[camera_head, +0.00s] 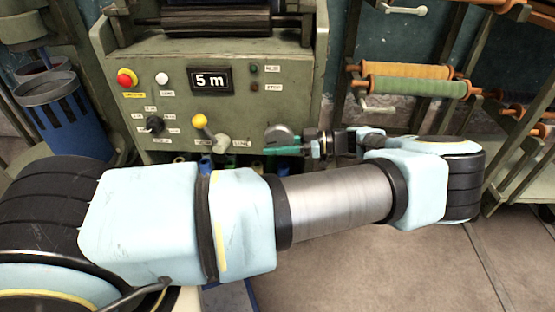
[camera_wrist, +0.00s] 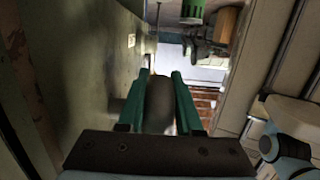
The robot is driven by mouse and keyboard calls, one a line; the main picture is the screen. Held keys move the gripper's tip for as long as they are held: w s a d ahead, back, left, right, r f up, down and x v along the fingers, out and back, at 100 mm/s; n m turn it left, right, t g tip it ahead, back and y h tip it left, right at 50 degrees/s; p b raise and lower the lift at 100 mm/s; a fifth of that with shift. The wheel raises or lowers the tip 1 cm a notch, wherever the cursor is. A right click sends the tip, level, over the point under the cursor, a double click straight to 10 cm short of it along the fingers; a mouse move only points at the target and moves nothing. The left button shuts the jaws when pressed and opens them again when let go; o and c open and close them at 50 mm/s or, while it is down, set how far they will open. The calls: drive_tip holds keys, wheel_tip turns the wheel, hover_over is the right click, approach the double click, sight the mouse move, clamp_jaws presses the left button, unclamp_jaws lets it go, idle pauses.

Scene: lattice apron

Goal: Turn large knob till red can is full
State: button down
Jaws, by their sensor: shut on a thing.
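I cannot make out a red can in either view. My arm hides the area below the panel.
A blue bin (camera_head: 67,119) stands left. A rack with orange and green rolls (camera_head: 416,86) stands right.

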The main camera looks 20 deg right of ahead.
drive_tip(key=shift+w+a+f+t+y+b, duration=0.1)
drive_tip(key=shift+a+t+y+b, duration=0.1)
drive_tip(key=shift+y+b, duration=0.35)
drive_tip(key=shift+a+f+t+y+b, duration=0.1)
drive_tip(key=shift+t+y+b, duration=0.2)
drive_tip(key=shift+b, duration=0.35)
drive_tip(key=shift+a+r+y+b, duration=0.1)
drive_tip(key=shift+r+y+b, duration=0.15)
drive_tip(key=shift+y+b, duration=0.25)
drive_tip(key=shift+w+r, duration=0.1)
drive_tip(key=c, duration=0.6)
unclamp_jaws()
drive_tip(key=b+v, duration=0.1)
drive_tip(key=v, duration=0.9)
drive_tip(key=shift+s+d, duration=0.25)
drive_tip(key=shift+d, duration=0.1)
